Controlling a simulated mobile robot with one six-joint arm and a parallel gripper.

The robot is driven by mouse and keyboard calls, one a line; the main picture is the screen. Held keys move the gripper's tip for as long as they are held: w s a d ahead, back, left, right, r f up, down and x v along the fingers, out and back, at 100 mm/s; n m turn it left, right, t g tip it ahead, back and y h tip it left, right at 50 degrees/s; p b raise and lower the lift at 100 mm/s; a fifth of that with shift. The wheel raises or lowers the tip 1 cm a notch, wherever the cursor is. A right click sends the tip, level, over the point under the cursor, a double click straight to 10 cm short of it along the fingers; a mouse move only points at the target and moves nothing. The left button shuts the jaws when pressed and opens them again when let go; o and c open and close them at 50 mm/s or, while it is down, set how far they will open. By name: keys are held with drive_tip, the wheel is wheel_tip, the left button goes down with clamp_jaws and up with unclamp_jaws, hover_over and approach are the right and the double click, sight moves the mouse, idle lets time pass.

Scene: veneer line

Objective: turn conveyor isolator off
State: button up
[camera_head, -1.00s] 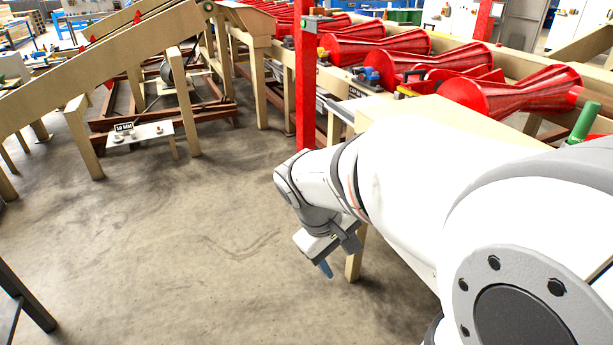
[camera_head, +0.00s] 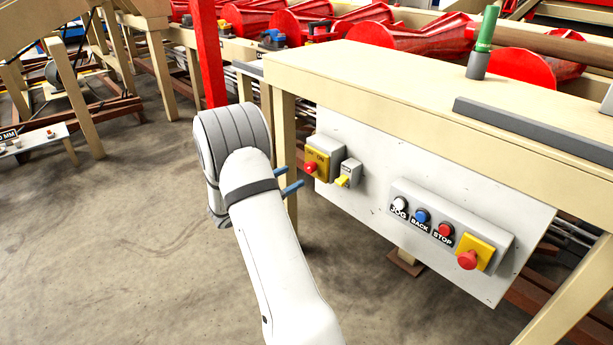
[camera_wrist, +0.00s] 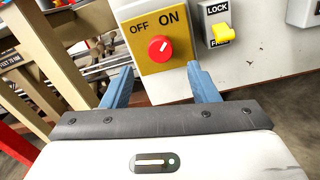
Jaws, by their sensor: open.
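The isolator, a grey box with a yellow OFF/ON plate and a red rotary knob, shows in the wrist view (camera_wrist: 160,49) and on the white panel in the head view (camera_head: 311,167). A pale mark on the knob seems to slant up toward ON. My gripper (camera_wrist: 158,72) is open, its blue fingers on either side of the knob's lower area, apart from it and empty. It also shows in the head view (camera_head: 292,178), just left of the isolator. A small box with a yellow lever (camera_wrist: 222,34), labelled LOCK above and FREE below, sits right of the isolator.
The white panel (camera_head: 370,150) hangs below a beige bench top (camera_head: 400,85). A control box (camera_head: 440,226) to the right carries JOG, BACK and STOP buttons and another red knob (camera_head: 467,260) on yellow. A beige leg (camera_head: 283,130) stands close behind my gripper.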

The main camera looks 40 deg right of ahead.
sight(307, 169)
drive_tip(key=d, duration=0.4)
drive_tip(key=d+b, duration=0.1)
drive_tip(key=d, duration=0.2)
drive_tip(key=shift+w+d, duration=0.1)
drive_tip(key=shift+w, duration=0.2)
drive_tip(key=shift+c, duration=0.2)
drive_tip(key=c, duration=0.9)
drive_tip(key=shift+r, duration=0.1)
drive_tip(key=shift+c, duration=0.2)
